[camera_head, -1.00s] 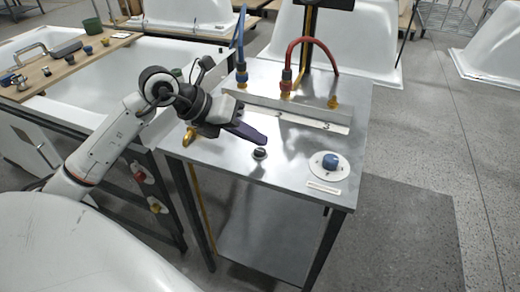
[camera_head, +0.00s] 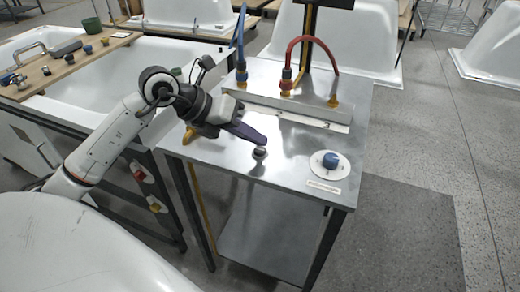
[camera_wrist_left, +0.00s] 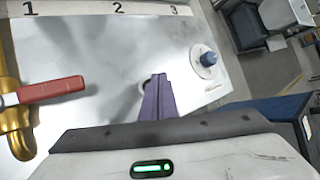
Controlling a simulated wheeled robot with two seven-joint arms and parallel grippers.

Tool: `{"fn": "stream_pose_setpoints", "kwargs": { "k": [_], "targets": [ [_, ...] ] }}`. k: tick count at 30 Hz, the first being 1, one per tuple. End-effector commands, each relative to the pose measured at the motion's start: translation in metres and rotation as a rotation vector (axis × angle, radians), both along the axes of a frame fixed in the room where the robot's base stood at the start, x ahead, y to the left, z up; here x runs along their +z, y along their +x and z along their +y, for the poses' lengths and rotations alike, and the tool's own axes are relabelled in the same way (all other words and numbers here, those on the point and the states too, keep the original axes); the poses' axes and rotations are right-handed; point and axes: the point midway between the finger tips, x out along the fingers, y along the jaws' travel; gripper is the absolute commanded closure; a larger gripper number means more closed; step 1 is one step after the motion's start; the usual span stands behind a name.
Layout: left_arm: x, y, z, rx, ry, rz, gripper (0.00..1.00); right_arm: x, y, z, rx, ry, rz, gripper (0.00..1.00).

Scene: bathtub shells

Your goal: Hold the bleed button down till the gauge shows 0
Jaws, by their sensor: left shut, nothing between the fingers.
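A small dark round button (camera_head: 259,153) stands on the metal bench top, in front of my left gripper. My left gripper (camera_head: 264,142) is shut and empty, its purple fingers pointing down and right with the tips just above and behind the button in the head view. I cannot tell whether they touch it. No gauge face can be read in either view. My right gripper is not in view.
A blue knob on a white disc (camera_head: 331,160) sits right of the button. Behind are a strip with numbers (camera_wrist_left: 118,9), a blue hose (camera_head: 240,45) and a red hose (camera_head: 310,41). A red-handled brass valve (camera_wrist_left: 52,91) is left of the fingers. Bathtub shells stand around.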

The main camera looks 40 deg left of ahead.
Motion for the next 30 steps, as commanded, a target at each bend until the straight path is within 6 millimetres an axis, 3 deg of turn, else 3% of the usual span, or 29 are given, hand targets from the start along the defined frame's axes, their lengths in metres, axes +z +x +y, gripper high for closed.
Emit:
{"fn": "stream_pose_setpoints", "kwargs": {
  "k": [30],
  "targets": [
    [-0.0116,-0.0001,-0.0001,-0.001,0.0,0.001,1.0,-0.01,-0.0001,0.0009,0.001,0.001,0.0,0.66]
  ]
}}
